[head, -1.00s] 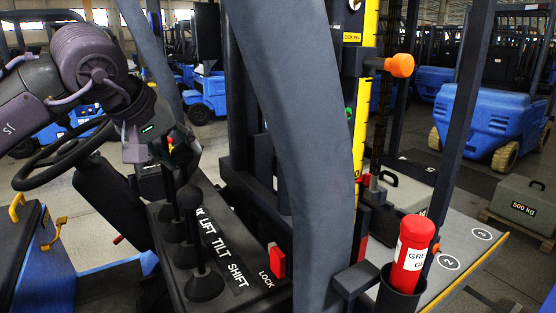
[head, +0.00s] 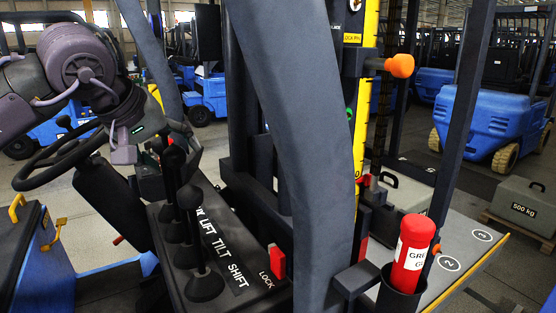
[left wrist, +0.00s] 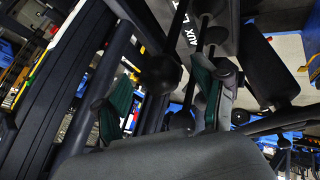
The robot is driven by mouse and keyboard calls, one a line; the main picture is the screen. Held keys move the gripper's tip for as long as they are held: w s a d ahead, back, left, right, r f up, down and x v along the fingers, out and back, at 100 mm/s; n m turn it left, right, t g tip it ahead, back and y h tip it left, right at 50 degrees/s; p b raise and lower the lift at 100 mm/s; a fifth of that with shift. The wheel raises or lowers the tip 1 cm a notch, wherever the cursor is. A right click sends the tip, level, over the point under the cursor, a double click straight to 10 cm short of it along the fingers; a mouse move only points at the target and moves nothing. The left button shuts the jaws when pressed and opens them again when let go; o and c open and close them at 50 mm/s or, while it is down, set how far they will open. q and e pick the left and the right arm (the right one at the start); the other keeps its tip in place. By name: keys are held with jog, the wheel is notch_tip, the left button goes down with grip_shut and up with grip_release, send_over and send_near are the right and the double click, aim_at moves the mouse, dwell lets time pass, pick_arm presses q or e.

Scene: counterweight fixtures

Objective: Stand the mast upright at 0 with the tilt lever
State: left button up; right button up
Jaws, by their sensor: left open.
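In the head view several black-knobbed levers stand on a console (head: 150,225) with a label strip (head: 222,244) reading LIFT, TILT, SHIFT. The lever beside SHIFT, by label order the tilt lever (head: 174,160), is second from the front and partly hidden by the front lever (head: 189,196). My left gripper (head: 158,145) hangs left of and above the levers; its wrist hides part of it. In the left wrist view its green-padded fingers (left wrist: 162,92) are apart, with a black knob (left wrist: 160,73) showing beyond them; I cannot tell which lever. The mast's yellow scale (head: 361,120) is partly covered. My right gripper is out of view.
A red LOCK switch (head: 277,260) is right of the levers. A steering wheel (head: 60,165) lies below my left arm. An orange knob (head: 400,65) and a red cylinder in a holder (head: 413,240) are at right. A 500 kg weight (head: 525,205) stands far right.

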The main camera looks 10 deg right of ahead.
pick_arm(q)
jog(key=p+v, duration=0.3)
jog(key=v, duration=0.7)
dwell(0.3)
jog(key=shift+a, duration=0.1)
